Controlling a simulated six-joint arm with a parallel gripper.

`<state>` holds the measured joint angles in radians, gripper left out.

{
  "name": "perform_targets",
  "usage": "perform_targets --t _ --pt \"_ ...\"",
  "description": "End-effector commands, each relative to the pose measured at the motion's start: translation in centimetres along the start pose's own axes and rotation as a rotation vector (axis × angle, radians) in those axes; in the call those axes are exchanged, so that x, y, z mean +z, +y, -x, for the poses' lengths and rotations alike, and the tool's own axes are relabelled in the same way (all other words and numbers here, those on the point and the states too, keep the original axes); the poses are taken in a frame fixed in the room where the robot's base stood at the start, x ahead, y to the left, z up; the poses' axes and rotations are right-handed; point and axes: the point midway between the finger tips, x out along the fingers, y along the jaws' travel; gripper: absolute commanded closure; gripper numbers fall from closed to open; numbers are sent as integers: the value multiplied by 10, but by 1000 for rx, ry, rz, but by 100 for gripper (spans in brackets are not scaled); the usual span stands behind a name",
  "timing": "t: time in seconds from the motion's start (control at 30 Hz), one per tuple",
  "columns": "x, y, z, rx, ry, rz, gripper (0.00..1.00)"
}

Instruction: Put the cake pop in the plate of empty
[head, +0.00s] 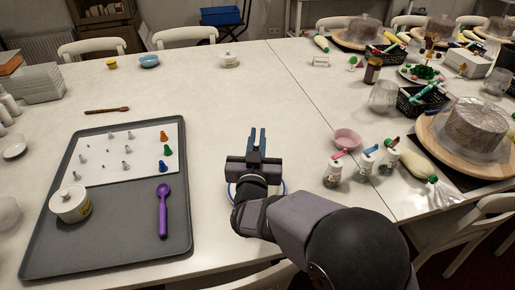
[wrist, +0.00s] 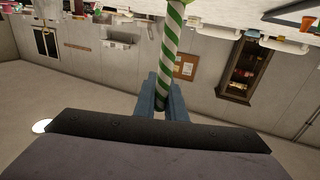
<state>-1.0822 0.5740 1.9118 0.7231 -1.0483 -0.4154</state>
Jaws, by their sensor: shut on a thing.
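My gripper (head: 257,138) is over the middle of the table in the head view. In the wrist view my gripper (wrist: 160,100) is shut on a green-and-white striped stick (wrist: 172,45), which I take to be the cake pop's stick. The stick runs up to the top edge of the wrist view, where a bit of yellow-green shows; the rest of its top is cut off. The held stick cannot be made out in the head view. A plate with a blue rim (head: 284,187) lies under my gripper and wrist, mostly hidden by them, so its contents cannot be told.
A grey tray (head: 120,258) with piping tips and a purple spoon (head: 163,208) lies to the left. A pink bowl (head: 347,138) and several sprinkle jars stand to the right. A plate with green items (head: 421,73) is at the back right.

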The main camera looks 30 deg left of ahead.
Motion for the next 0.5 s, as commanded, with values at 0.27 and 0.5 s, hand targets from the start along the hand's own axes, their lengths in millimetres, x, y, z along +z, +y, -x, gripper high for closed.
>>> perform_targets --t 0.27,0.5 --pt "29 0 0 0 -4 2 100" --pt "37 0 0 -1 0 0 100"
